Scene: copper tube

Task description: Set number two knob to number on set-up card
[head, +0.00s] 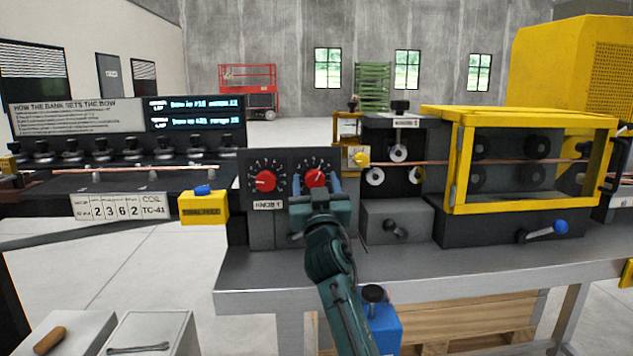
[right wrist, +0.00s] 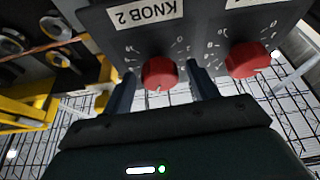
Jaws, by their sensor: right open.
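The number two knob (head: 316,177) is a red dial on a dark panel with white numerals around it. Its KNOB 2 label shows upside down in the right wrist view, above the red knob (right wrist: 160,73). My right gripper (head: 316,188) is open, with one finger on each side of this knob; I cannot tell whether they touch it. The gripper hides the label in the head view. The set-up card (head: 122,207) hangs at the left and reads 2 3 6 2, COIL TC-41. My left gripper is out of view.
The red knob 1 (head: 265,181) sits just left of knob two. A yellow box (head: 204,208) with a blue top is left of the panel. A yellow-framed guard (head: 530,160) and a blue-knobbed lever (head: 545,231) stand right. The bench front (head: 270,270) is clear.

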